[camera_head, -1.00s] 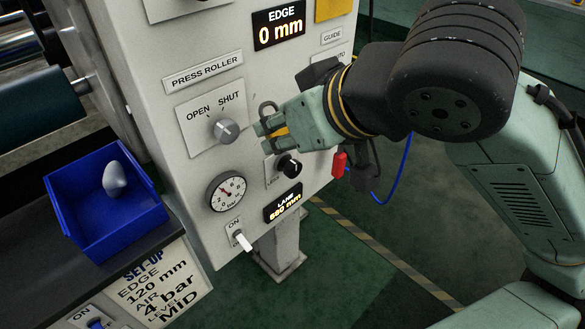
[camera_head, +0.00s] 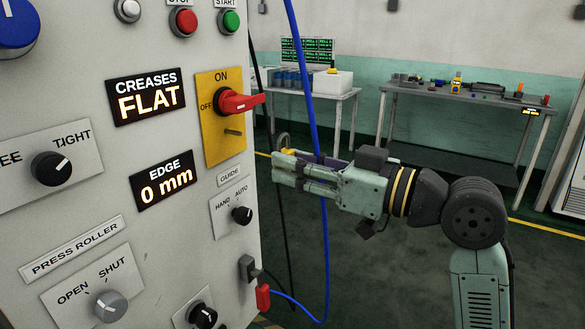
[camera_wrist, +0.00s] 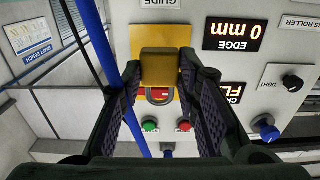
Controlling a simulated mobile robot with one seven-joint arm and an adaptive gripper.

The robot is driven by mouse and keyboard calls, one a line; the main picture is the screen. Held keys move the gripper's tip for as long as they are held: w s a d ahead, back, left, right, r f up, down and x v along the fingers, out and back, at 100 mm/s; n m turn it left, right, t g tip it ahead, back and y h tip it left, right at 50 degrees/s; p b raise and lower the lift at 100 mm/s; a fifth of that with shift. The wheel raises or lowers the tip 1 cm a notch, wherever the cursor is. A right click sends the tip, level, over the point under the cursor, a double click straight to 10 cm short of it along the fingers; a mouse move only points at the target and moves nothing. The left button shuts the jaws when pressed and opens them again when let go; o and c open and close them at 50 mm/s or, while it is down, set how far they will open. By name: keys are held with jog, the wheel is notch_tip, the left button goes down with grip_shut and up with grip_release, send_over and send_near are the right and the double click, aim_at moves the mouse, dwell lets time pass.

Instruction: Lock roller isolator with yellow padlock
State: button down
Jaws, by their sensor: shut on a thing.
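The yellow padlock (camera_wrist: 160,68) is between my gripper's fingers in the wrist view, its grey shackle pointing away from the gripper. In the head view only a bit of its yellow body (camera_head: 289,151) and the shackle show above the fingertips. My gripper (camera_head: 283,166) is shut on it, in the air to the right of the panel, apart from it. The isolator has a yellow plate (camera_head: 211,82) marked ON and OFF, and a red handle (camera_head: 238,102) sticking out to the right. A small brownish peg (camera_head: 232,132) sits below the handle. The padlock partly hides the isolator in the wrist view.
A blue cable (camera_head: 308,100) hangs close by my gripper; it also shows in the wrist view (camera_wrist: 90,45). A red plug (camera_head: 263,296) and the GUIDE knob (camera_head: 242,214) are lower on the panel. Benches (camera_head: 470,97) stand far back, with open floor before them.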

jog(key=shift+f, duration=0.1)
send_near(228, 147)
jog(key=shift+x, duration=0.75)
jog(key=shift+w+a, duration=0.1)
jog(key=shift+a, duration=0.15)
dwell(0.9)
jog(key=shift+x, duration=1.25)
jog(key=shift+b, duration=0.3)
jog(key=shift+a, duration=0.15)
jog(key=shift+x, duration=0.75)
